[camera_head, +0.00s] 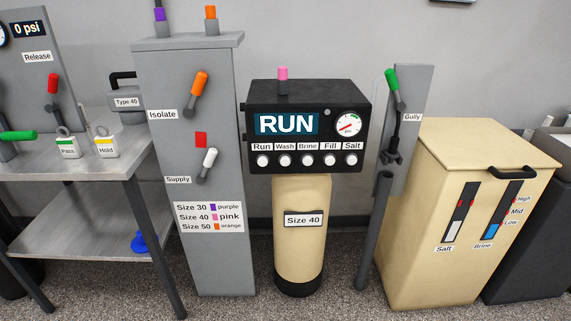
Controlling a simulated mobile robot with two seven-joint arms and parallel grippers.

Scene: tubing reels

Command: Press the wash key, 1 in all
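The wash key (285,160) is a round white button under the label "Wash" on the front of a black control head (308,98). It is the second from the left in a row of several like buttons, between Run and Brine. The display (286,124) above reads "RUN". The head sits on a beige cylinder (300,240) marked "Size 40", with a pink-capped plug (283,78) on top. Whether the key is pressed in cannot be told. Neither of my grippers is in view.
A grey cabinet (215,265) with Isolate and Supply levers stands close left. A grey post (412,150) with a green Gully lever and a beige brine bin (420,255) stand right. A metal table (75,165) is far left. Carpeted floor lies in front.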

